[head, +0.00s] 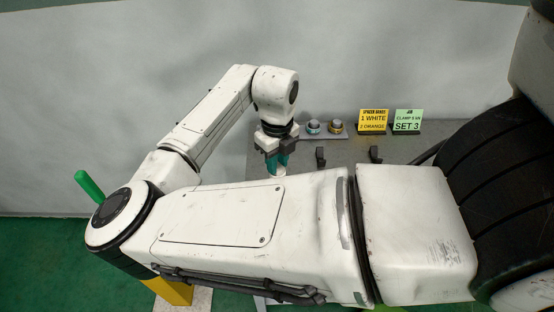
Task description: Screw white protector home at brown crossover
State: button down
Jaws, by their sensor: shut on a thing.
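My gripper (277,163) points down at the far end of my arm, over the left part of the grey bench. Its teal part is shut on a small pale piece (280,172), apparently the white protector; only a sliver of it shows. My own forearm hides what lies just below it. I cannot tell whether the piece touches anything. I cannot make out the brown crossover; my arm covers much of the bench.
On the grey bench (350,147), two small round fittings (313,127) (336,128) stand on a strip at the back. A yellow sign (373,121) reads "1 WHITE 2 ORANGE"; a green sign (407,121) reads "SET 3". Two dark uprights (320,156) (374,153) stand nearer.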

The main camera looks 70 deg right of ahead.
jog(key=shift+f, duration=0.1)
jog(key=c, duration=0.8)
grip_release()
notch_tip(320, 180, up, 11)
jog(key=shift+f+b, duration=0.1)
jog(key=shift+b, duration=0.35)
